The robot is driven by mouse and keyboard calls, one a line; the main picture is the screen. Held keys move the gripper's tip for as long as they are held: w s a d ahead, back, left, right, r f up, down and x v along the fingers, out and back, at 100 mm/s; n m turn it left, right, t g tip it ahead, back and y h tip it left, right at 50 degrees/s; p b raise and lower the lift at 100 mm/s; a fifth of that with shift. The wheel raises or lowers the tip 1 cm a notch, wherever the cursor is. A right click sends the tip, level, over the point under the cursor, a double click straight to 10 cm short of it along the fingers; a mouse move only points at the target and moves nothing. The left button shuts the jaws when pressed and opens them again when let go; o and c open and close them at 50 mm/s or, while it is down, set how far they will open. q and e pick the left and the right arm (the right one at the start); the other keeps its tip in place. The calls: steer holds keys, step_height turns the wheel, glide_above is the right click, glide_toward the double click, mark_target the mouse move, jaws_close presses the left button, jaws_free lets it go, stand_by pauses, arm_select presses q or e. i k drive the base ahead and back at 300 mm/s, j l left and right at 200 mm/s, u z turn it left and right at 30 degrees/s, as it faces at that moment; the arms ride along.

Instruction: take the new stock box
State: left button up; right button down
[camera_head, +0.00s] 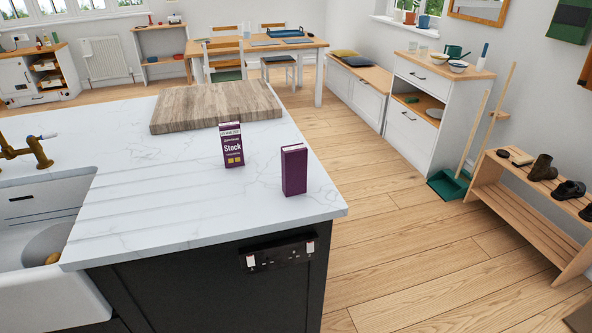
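A purple stock box (232,145) stands upright on the white marble counter (180,205), just in front of the wooden board. Its front shows a white band at the top, white lettering that looks like "Stock", and small yellow marks at the bottom. A second purple box (294,170) of similar size stands upright to its right and closer, near the counter's right edge. Its visible faces are plain, with no lettering seen. The two boxes are apart. I cannot tell from looks which is the new one. Neither of my grippers is in view.
A thick wooden board (215,105) lies at the counter's back. A sink (45,245) and brass tap (25,148) are at the left. Open wooden floor lies right of the counter, with a shoe rack (530,215) and green dustpan (449,184) beyond.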

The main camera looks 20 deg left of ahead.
mark_target(294, 157)
steer(key=u, duration=0.6)
steer(key=i+l+u, duration=0.2)
steer(key=l+u, duration=0.15)
steer(key=u, duration=0.15)
steer(key=i+l+u, duration=0.15)
steer(key=l+u, duration=1.35)
